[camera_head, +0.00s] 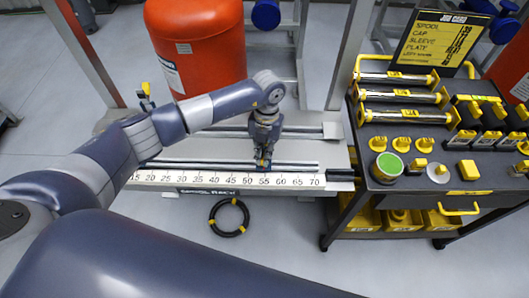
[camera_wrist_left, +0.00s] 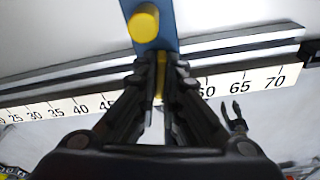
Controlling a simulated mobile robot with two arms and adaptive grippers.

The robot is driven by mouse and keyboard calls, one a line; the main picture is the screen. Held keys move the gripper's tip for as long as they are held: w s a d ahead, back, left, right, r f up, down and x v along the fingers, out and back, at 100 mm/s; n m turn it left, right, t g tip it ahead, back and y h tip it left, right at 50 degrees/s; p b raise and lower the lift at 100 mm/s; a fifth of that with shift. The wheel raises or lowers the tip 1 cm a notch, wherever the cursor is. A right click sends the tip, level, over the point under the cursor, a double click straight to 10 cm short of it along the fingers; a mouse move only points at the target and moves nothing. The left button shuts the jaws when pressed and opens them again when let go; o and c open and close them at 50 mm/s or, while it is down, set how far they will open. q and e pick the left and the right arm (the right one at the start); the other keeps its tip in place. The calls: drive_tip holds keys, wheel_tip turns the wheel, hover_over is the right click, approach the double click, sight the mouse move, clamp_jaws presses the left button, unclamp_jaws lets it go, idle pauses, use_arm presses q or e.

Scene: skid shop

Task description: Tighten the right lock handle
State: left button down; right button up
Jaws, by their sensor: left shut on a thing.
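My left gripper (camera_head: 263,150) points down at the ruler rack near the 55 mark. In the left wrist view its fingers (camera_wrist_left: 163,80) are closed together around a narrow yellow piece, which looks like the right lock handle (camera_wrist_left: 160,84). Most of the handle is hidden by the fingers. A blue plate with a round yellow knob (camera_wrist_left: 144,24) stands just beyond the fingertips. Another blue and yellow fitting (camera_head: 147,94) shows at the left of the rack in the head view. My right gripper is not in view.
The rack has metal rails and a white number scale (camera_head: 240,181). An orange cylinder (camera_head: 196,45) stands behind it. A dark cart (camera_head: 440,190) with yellow-marked parts is at the right. A black ring (camera_head: 229,218) lies on the floor in front.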

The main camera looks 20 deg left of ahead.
use_arm(q)
drive_tip(key=shift+n+p, duration=0.3)
drive_tip(key=shift+n, duration=0.8)
drive_tip(key=shift+n, duration=0.3)
drive_tip(key=c, duration=1.7)
unclamp_jaws()
